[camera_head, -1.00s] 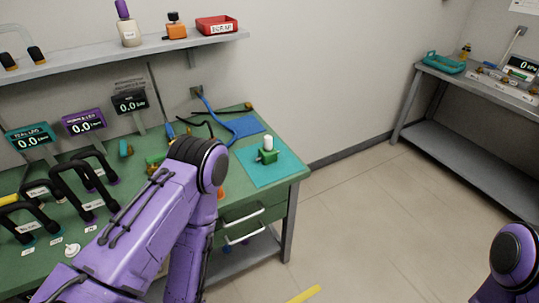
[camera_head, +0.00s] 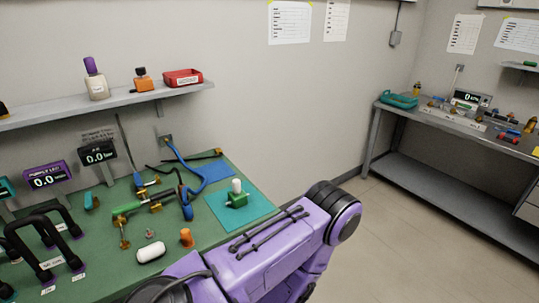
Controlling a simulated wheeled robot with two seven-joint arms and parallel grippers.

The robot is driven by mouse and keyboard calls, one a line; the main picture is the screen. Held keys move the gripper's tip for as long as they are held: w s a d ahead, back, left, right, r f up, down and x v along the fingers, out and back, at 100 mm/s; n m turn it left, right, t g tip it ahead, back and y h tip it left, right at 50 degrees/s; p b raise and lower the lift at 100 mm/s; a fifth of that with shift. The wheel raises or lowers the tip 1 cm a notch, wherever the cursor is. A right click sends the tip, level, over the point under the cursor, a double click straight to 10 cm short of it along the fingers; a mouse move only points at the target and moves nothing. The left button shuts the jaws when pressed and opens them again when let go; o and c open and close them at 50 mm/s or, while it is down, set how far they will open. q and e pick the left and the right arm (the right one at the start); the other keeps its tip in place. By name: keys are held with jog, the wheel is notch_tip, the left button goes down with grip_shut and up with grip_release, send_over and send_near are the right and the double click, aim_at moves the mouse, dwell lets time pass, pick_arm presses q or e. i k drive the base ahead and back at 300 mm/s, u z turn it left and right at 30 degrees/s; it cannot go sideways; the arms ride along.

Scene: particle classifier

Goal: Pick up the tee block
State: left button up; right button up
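A green block (camera_head: 236,201) with a white rounded cylinder (camera_head: 236,186) on top sits on a teal mat (camera_head: 257,207) near the right end of the green workbench. It looks like the tee block, but I cannot confirm this at this size. A purple arm link of mine crosses the lower middle, in front of the bench's near right corner. Neither of my grippers shows in this view, so what they hold is hidden.
Green and brass fittings (camera_head: 143,205), a white capsule-shaped piece (camera_head: 151,253) and an orange piece (camera_head: 187,238) lie left of the mat. Black handles (camera_head: 40,240) stand at far left. A shelf (camera_head: 110,108) hangs above. A grey side table (camera_head: 440,118) stands far right beyond open floor.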

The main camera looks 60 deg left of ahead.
aim_at(237, 201)
jog(key=i, duration=1)
jog(key=u, duration=1.9)
